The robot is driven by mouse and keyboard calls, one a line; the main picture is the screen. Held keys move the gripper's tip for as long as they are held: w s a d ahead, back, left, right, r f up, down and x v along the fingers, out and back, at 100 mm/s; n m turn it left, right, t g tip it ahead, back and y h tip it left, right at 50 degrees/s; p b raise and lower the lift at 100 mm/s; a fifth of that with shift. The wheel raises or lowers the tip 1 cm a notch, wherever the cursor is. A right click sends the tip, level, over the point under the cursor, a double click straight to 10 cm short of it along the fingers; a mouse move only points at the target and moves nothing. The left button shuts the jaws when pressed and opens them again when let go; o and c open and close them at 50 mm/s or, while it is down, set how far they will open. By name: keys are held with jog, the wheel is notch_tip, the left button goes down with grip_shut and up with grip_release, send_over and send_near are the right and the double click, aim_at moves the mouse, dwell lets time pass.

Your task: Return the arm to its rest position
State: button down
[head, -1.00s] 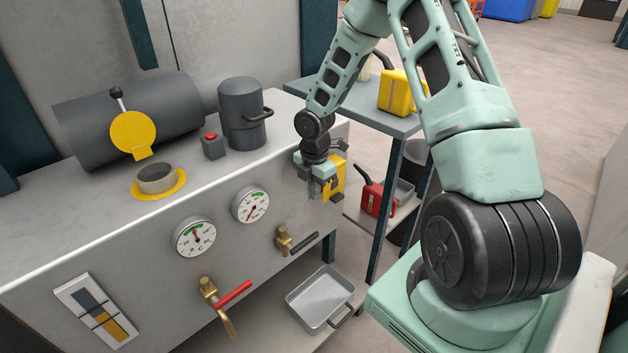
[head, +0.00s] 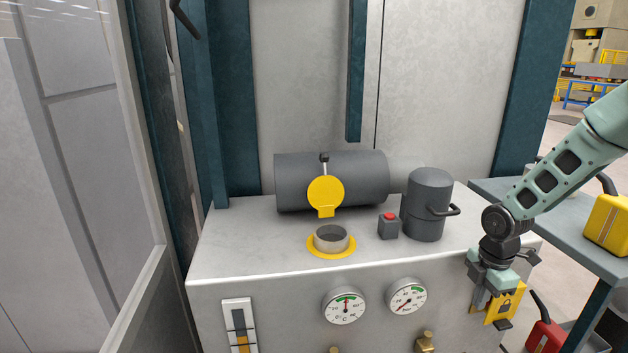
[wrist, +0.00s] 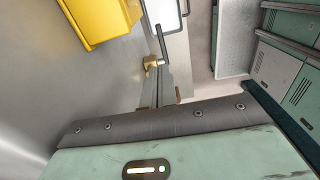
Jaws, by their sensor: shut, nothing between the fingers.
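My gripper (head: 482,297) hangs at the front right corner of the grey bench, at the right of the head view, pointing down. It is shut and holds nothing. A yellow box with a padlock mark (head: 506,303) is right beside the fingers; whether they touch it I cannot tell. My arm reaches in from the right edge, bent at the wrist, with its upper part out of view. In the wrist view my mint gripper body fills the bottom, and a yellow block (wrist: 98,18) shows at the upper left. The fingertips are not clear there.
The grey bench (head: 225,262) carries a dark cylinder, a filler neck with a yellow flap, a red button and a dark canister (head: 428,205). Gauges (head: 344,305) and brass valves (head: 425,342) are on its front. A side table (head: 575,225) with a yellow can (head: 608,225) stands right.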

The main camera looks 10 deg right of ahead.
jog(key=s+a+r+m+p, duration=0.15)
jog(key=s+a+r, duration=0.25)
jog(key=a+r, duration=0.45)
jog(key=s+a+r+m, duration=0.3)
jog(key=s+a+r, duration=0.15)
jog(key=a, duration=0.75)
jog(key=s+a+r+m, duration=0.3)
jog(key=s+a, duration=0.2)
jog(key=s, duration=0.3)
jog(key=s+a+r+m+p, duration=0.1)
jog(key=s+a+r+m, duration=0.2)
jog(key=s, duration=0.6)
jog(key=shift+a+r, duration=0.65)
jog(key=shift+a, duration=0.25)
